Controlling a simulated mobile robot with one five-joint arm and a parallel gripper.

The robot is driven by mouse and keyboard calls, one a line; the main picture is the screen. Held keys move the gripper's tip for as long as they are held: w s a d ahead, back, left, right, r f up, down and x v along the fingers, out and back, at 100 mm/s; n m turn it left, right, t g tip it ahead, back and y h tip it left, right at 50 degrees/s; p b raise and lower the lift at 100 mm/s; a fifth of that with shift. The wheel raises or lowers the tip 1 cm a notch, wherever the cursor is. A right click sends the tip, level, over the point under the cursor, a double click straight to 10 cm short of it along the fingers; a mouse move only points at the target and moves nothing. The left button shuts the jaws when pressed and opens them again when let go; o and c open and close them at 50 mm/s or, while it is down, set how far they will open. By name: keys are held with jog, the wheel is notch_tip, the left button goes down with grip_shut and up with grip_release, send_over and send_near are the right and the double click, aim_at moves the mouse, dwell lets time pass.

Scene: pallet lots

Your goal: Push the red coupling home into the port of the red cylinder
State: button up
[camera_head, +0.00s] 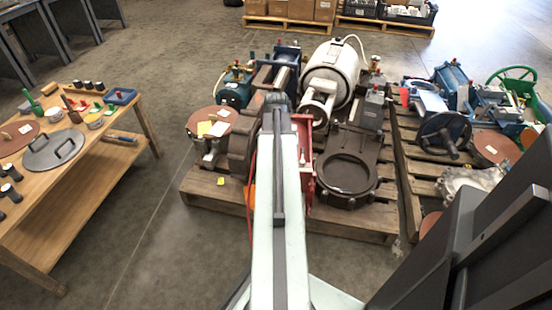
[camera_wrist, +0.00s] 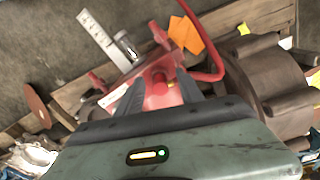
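My gripper (camera_wrist: 160,82) shows at the bottom of the wrist view, its two dark fingers apart on either side of red parts. A red knob-like piece (camera_wrist: 158,90), perhaps the red coupling, lies between the fingers; I see no clear contact with either finger. The red cylinder's body (camera_wrist: 118,95) extends behind and to the left of the fingers. A red hose (camera_wrist: 222,62) loops in from above and runs toward the right fingertip. The port cannot be made out. In the head view the red body (camera_head: 308,150) shows just right of my arm, which hides my gripper.
A wooden pallet (camera_head: 225,203) carries a white tank (camera_head: 334,68), a dark ring-shaped casting (camera_head: 347,188) and other machine parts close around. A second loaded pallet (camera_head: 407,205) is at the right. A wooden workbench (camera_head: 85,185) stands left, with clear floor between.

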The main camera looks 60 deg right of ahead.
notch_tip(320, 180, up, 8)
jog(key=p, duration=0.8)
jog(key=shift+f, duration=0.1)
